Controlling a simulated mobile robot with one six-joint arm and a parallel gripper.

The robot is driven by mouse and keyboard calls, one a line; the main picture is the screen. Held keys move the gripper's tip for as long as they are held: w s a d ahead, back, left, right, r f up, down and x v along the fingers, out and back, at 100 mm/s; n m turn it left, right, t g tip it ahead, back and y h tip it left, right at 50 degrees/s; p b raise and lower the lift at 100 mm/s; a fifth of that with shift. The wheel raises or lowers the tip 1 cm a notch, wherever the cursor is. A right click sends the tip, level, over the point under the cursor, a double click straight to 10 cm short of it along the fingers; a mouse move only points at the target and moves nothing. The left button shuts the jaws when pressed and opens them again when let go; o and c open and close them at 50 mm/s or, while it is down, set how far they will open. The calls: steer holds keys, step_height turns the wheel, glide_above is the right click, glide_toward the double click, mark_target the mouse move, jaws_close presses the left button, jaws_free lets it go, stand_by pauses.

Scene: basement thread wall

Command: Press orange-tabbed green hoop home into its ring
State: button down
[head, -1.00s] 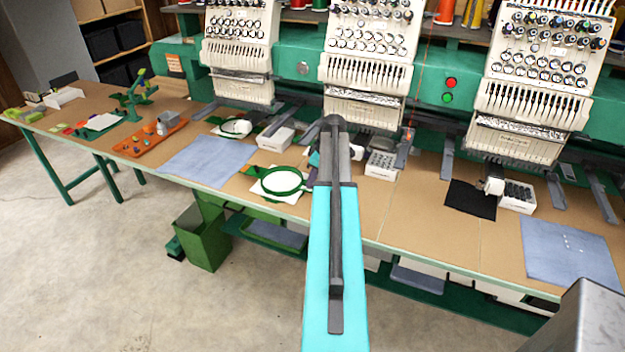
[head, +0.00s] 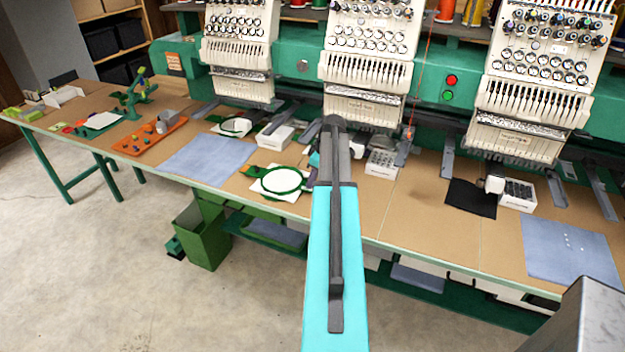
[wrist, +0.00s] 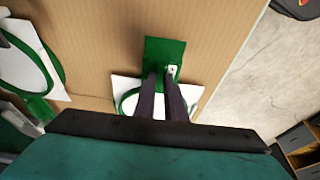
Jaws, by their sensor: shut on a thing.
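A green hoop (head: 287,181) shows at the front edge of the table, over a white sheet (head: 268,191), just left of my arm. An orange patch (head: 247,170) shows at its left end. In the wrist view a green hoop (wrist: 125,102) on white and a flat green plate (wrist: 165,50) lie ahead of my gripper (wrist: 161,73). My two dark fingers are close together over the green part. They are shut on it, and the fingers and gripper body hide the hoop's near side. My arm hides the gripper in the head view. The ring's seat is not clear.
Another hoop on white (head: 236,126) lies farther back; one also shows at left in the wrist view (wrist: 28,62). White boxes (head: 277,138) and embroidery machine heads stand behind. A blue cloth (head: 207,158) and an orange tray (head: 150,138) lie to the left.

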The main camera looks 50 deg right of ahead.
steer(key=c, duration=1.7)
jaws_free()
steer(key=shift+c, duration=0.2)
steer(key=b+v, duration=0.3)
steer(key=v, duration=1)
steer(key=shift+s+r, duration=0.2)
steer(key=shift+r, duration=0.15)
